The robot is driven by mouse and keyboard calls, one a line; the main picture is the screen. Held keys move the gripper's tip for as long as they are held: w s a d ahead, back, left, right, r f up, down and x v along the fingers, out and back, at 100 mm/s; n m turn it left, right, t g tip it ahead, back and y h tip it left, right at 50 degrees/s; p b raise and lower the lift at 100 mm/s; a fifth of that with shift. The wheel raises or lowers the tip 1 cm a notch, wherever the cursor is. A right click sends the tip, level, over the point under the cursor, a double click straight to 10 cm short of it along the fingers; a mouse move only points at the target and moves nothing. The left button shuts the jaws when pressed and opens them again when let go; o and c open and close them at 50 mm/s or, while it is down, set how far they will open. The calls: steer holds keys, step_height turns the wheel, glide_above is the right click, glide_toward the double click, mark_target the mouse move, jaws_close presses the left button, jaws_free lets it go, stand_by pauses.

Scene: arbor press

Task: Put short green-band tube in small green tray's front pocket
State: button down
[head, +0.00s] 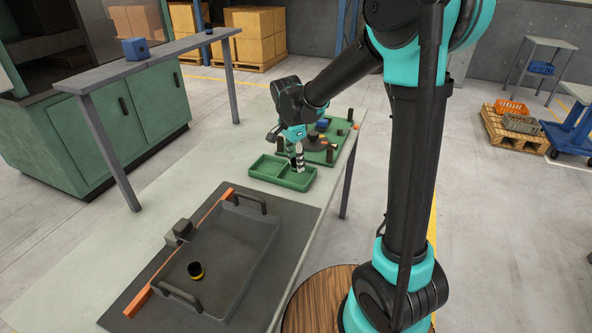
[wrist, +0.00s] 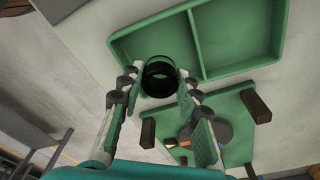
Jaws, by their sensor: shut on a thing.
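The small green tray (head: 265,178) lies on the table in the head view, with a divider between its two pockets. It also shows in the wrist view (wrist: 237,73). My gripper (head: 296,163) is over the tray, fingers pointing down. In the wrist view my gripper (wrist: 157,92) is shut on a short dark tube (wrist: 159,92), seen nearly end-on with a green edge. The tube overlaps the wall of the left pocket in that view. I cannot tell whether it touches the tray. In the head view the fingers mostly hide the tube.
A green board (head: 322,157) with dark posts stands just behind the tray. A grey handled tray (head: 235,250) sits on a dark mat in front, holding a yellow-banded black tube (head: 196,271). The table's left side is clear.

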mark_target(296, 170)
steer(key=shift+f, duration=1.85)
steer(key=shift+f, duration=0.1)
steer(key=c, duration=1.1)
jaws_free()
steer(key=shift+o, duration=0.2)
steer(key=r, duration=0.7)
steer(key=a+r, duration=0.1)
steer(key=r, duration=0.3)
steer(key=shift+s+a+r, duration=0.1)
steer(key=shift+s+r, duration=0.2)
steer(key=shift+s, duration=0.05)
steer(key=shift+r, duration=0.15)
steer(key=s+d+f+n+t, duration=0.1)
steer(key=s+d+f+n, duration=0.5)
steer(key=s+d, duration=0.3)
steer(key=s+d+f+n+t+y, duration=0.1)
steer(key=s+d+f+n, duration=0.4)
steer(key=s+d, duration=0.5)
step_height(296, 170, down, 2)
steer(key=shift+d+f+n+t, duration=0.2)
steer(key=shift+n+t, duration=0.2)
steer(key=shift+t, duration=0.3)
